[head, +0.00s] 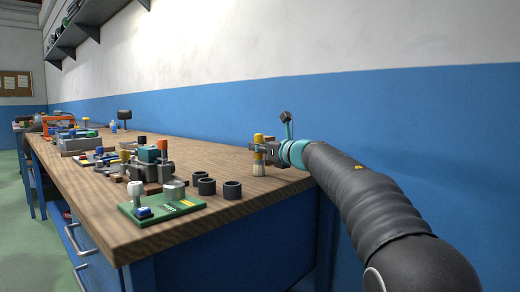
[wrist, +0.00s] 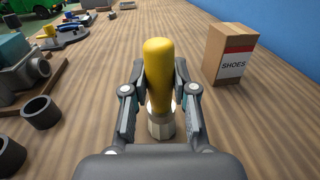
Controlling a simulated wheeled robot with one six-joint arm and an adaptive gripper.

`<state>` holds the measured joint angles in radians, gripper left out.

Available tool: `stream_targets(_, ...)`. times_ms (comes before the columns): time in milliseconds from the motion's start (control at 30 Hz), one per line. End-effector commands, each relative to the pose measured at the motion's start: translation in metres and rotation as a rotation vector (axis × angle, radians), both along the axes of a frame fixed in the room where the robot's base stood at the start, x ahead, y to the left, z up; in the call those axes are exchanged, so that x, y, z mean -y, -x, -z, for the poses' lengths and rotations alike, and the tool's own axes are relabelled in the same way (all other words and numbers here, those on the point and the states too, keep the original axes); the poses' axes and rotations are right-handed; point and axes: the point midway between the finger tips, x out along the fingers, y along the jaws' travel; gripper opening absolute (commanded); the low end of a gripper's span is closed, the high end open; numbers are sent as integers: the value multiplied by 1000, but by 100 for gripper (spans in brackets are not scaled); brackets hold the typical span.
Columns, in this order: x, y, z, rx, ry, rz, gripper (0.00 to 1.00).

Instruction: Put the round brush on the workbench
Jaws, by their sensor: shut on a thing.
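The round brush has a yellow handle (wrist: 159,75) and a pale bristle end (head: 258,170). It is upright with its bristles down, over the right part of the wooden workbench (head: 225,158). My gripper (head: 262,151) is shut on the brush, and in the wrist view its two fingers (wrist: 160,105) are on either side of the handle. The bristle end is at or just above the bench top; I cannot tell whether it touches. The fingers partly hide the lower brush in the wrist view.
A brown shoe box (wrist: 230,55) stands right of the brush in the wrist view. Several dark rings (head: 232,190), a green board (head: 165,203) and a machine vise (head: 150,165) lie to the left. A blue wall (head: 400,110) runs behind.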

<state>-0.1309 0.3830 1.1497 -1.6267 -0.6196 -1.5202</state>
Motion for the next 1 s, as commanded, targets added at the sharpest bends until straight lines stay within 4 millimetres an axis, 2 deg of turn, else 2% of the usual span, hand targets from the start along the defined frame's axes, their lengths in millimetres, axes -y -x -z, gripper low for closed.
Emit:
stream_targets(133,0,0,3,0,0,0,0)
stream_targets(167,0,0,2,0,0,0,32)
stream_targets(233,0,0,2,0,0,0,49)
stream_targets(267,0,0,2,0,0,0,52)
stream_targets(667,3,2,0,0,0,0,52)
stream_targets(867,23,25,0,1,0,2,52)
stream_targets(1000,43,46,0,1,-1,2,52)
